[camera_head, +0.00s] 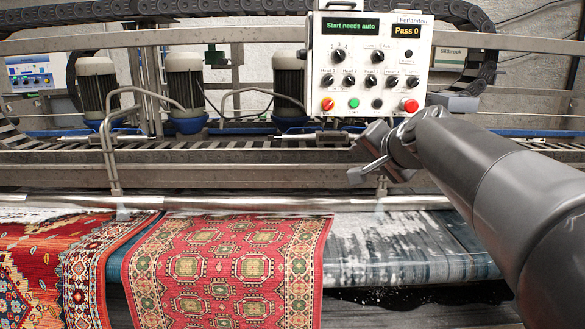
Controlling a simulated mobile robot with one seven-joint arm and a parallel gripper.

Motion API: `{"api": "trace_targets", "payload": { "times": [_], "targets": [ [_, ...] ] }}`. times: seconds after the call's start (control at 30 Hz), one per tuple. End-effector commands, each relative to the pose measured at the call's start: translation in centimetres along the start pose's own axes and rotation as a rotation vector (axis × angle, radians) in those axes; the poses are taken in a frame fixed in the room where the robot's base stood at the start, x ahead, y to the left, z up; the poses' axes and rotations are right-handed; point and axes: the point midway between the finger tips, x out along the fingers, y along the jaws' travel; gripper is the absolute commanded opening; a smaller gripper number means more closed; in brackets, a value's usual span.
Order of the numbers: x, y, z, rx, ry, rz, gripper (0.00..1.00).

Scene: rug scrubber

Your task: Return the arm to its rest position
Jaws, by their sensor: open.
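My gripper (366,160) is at the end of my grey arm, which reaches in from the lower right. It is just below the control panel (369,65) and in front of the machine's rails. Its fingers are apart and nothing shows between them. The panel has a green display reading "Start needs auto", an orange display reading "Pass 0", several black knobs, a red button (327,104), a green button (353,103) and a larger red button (408,105) at its lower right. The gripper does not appear to touch the panel.
Several motors, such as one at the left (97,90), stand behind bent pipes. A black cable chain (240,8) runs along the top.

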Motion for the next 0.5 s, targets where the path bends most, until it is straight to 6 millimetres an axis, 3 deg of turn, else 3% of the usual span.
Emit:
{"api": "trace_targets", "payload": {
  "times": [0.03,0.1,0.3,0.5],
  "targets": [
    [-1.3,1.2,3.0,-0.066,-0.047,0.035,0.47],
    [-2.9,3.2,6.8,-0.158,-0.114,0.089,0.47],
    [-7.8,10.7,16.8,-0.413,-0.303,0.241,0.47],
    [-11.8,17.9,23.4,-0.608,-0.451,0.362,0.47]
  ]
}}
